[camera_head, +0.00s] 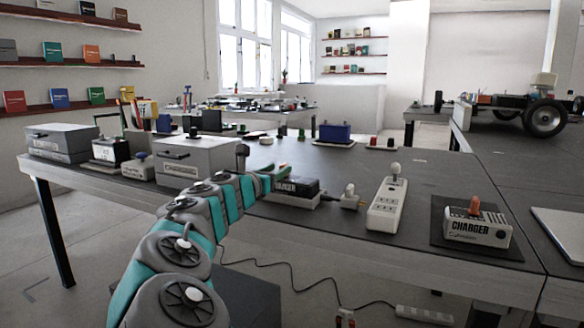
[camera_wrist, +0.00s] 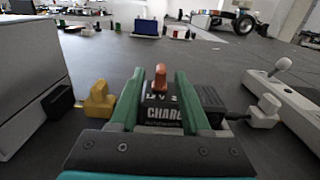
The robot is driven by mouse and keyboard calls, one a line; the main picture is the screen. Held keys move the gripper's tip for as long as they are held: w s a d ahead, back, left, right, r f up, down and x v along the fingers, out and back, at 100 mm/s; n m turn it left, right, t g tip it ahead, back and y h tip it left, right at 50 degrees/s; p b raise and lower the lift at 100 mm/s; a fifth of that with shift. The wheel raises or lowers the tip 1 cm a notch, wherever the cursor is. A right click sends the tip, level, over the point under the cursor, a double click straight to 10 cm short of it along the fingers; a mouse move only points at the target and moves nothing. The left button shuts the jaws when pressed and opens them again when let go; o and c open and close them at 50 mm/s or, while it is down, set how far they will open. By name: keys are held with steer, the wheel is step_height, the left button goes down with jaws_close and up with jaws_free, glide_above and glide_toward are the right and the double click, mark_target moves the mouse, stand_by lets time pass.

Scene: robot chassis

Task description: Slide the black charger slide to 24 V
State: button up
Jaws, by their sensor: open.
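The black charger (camera_head: 302,186) lies on the dark table beyond my arm, partly hidden by my gripper (camera_head: 272,171). In the wrist view the charger (camera_wrist: 207,100) is straight ahead, with part of its white lettering showing. Its orange slide knob (camera_wrist: 160,79) stands up between the green fingers of my gripper (camera_wrist: 160,84). The gripper is open, one finger to each side of the knob. I cannot tell whether either finger touches it. The voltage marks near the knob are too small and partly hidden to read.
A yellow plug (camera_wrist: 97,100) is left of the fingers, and a pale plug (camera_wrist: 265,112) is right of the charger. A grey box (camera_head: 197,160) stands left. A power strip (camera_head: 386,207) and a light grey charger (camera_head: 478,228) with an orange knob lie to the right.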

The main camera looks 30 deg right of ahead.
steer(key=shift+x, duration=3.45)
steer(key=shift+c, duration=0.2)
jaws_close()
